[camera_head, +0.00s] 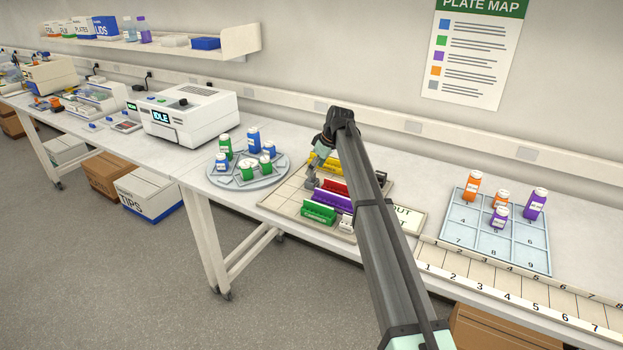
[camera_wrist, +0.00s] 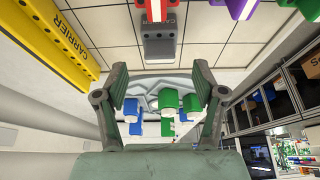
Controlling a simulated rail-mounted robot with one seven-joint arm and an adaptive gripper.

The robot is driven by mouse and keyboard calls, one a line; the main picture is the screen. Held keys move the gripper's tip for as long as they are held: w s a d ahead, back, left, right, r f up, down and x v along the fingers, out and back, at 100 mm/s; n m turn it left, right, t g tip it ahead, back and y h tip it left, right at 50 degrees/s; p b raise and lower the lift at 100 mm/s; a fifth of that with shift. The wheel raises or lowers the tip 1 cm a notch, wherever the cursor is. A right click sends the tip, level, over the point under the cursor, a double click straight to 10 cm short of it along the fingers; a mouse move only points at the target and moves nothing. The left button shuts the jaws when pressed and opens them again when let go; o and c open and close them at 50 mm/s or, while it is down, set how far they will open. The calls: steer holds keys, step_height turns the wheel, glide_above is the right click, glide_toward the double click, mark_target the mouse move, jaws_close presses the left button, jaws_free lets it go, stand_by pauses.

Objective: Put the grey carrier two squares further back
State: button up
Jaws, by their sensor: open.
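The grey carrier (camera_wrist: 158,47) is a short block on the gridded board (camera_wrist: 205,58), ahead of my gripper (camera_wrist: 161,78) in the wrist view. My gripper is open and empty, with one finger to each side below the carrier in that picture; the fingers look apart from it. In the head view the grey carrier (camera_head: 312,181) is a small grey shape at the left of the red carrier (camera_head: 334,187). There my gripper hangs over the board near the yellow carrier (camera_head: 325,164), and its fingertips are hard to make out.
The purple carrier (camera_head: 332,202) and green carrier (camera_head: 318,213) lie nearer the bench's front edge. A round rack (camera_head: 275,176) with green and blue bottles stands left of the board. A blue tray (camera_head: 465,240) with bottles stands right. Bare squares (camera_head: 285,197) show at the board's left.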

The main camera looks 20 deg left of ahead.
steer(key=v, duration=0.5)
steer(key=shift+r+b, duration=0.3)
steer(key=shift+b, duration=0.1)
